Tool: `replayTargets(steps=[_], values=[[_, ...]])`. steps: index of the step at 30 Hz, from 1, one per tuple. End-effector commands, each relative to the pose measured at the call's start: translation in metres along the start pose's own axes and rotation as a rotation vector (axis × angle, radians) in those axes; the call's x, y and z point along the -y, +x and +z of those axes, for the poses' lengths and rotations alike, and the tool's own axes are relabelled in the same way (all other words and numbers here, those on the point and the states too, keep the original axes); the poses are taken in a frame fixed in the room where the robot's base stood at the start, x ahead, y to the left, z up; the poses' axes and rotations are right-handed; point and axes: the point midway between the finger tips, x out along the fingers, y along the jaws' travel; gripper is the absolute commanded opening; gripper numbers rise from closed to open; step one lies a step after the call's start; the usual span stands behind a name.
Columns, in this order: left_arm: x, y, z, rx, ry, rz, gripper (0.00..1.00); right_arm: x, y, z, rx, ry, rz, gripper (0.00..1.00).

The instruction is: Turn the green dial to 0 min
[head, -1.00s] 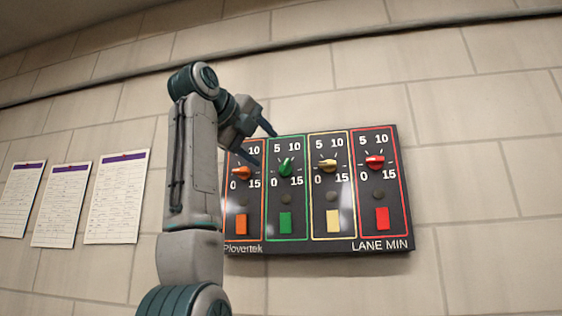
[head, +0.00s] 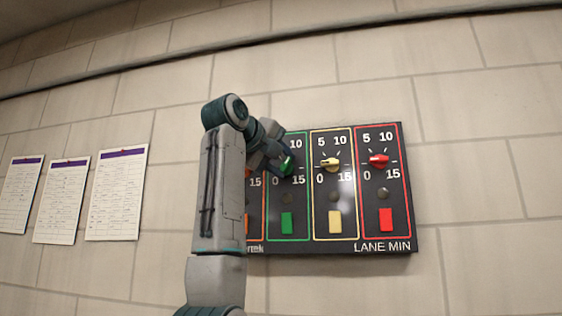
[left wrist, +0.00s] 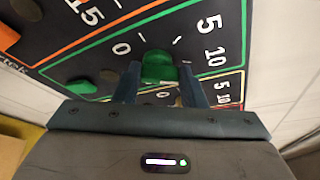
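The green dial (head: 288,165) sits in the green-framed column of a dark wall panel (head: 301,245), with marks 0, 5, 10 and 15 around it. In the head view my left gripper (head: 286,163) is at the dial and covers much of it. In the left wrist view the green dial (left wrist: 160,68) lies between the two fingers (left wrist: 160,82). They are close on its two sides with no clear gap, so they look shut on it. Where its pointer aims is hard to tell. My right gripper is not in view.
A yellow dial (head: 331,163) and a red dial (head: 379,160) are to the right on the panel. The orange column is mostly behind my left arm. A green rectangle (head: 287,223) is below the green dial. Paper sheets (head: 116,195) hang on the wall at left.

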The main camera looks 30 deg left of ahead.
Motion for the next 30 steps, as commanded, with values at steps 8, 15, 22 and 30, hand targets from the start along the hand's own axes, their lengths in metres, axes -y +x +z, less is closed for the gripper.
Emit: replayTargets(steps=[8, 15, 22, 30], values=[[-0.001, 0.0, 0.0, 0.001, -0.007, -0.003, 0.14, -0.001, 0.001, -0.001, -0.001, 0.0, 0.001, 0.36], [-0.003, 0.0, 0.0, 0.002, -0.077, -0.033, 0.14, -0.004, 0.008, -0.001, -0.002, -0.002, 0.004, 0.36], [-0.006, 0.001, 0.0, 0.002, -0.234, -0.098, 0.14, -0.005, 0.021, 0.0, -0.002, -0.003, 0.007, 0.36], [-0.008, 0.0, 0.0, 0.002, -0.469, -0.196, 0.15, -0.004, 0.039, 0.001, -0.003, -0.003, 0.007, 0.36]])
